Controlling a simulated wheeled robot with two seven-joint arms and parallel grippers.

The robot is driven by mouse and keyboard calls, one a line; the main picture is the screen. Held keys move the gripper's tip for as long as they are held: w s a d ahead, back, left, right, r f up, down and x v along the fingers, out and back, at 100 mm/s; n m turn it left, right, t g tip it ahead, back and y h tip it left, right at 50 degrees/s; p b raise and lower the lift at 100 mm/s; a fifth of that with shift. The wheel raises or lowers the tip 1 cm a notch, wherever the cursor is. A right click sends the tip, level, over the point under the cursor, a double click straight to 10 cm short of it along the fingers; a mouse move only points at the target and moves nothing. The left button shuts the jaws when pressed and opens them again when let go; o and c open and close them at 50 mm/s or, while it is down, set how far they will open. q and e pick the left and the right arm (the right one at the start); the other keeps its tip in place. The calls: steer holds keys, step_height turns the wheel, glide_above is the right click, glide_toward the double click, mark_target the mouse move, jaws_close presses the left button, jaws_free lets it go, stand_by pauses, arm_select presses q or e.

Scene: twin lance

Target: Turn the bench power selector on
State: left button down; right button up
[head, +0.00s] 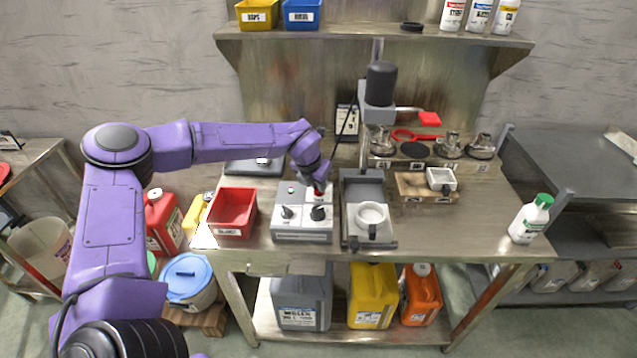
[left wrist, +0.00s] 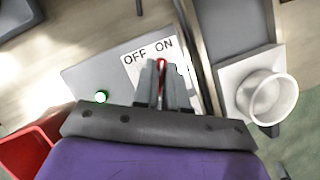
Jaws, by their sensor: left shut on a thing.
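The bench power selector sits on a grey control box (head: 302,237) on the bench. In the left wrist view its white plate (left wrist: 133,74) reads OFF and ON. The selector's red part (left wrist: 162,66) shows between my finger tips, just below the word ON. My left gripper (left wrist: 163,82) is shut on it; in the head view this gripper (head: 319,186) reaches down to the back right of the box. The fingers hide most of the selector. A green lamp (left wrist: 101,97) glows on the box, and two dark knobs stand at its front. My right gripper is not in view.
A red bin (head: 232,214) stands left of the box. A grey stand (head: 364,190) with a white cup (head: 371,216) and a tall post stands close on its right. A white bottle with a green cap (head: 530,219) is at the bench's right end.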

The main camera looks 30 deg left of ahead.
arm_select(q)
steer(key=c, duration=1.2)
jaws_free()
steer(key=b+v, duration=0.2)
steer(key=v, duration=0.8)
steer(key=shift+s+r, duration=0.15)
steer(key=shift+r, duration=0.05)
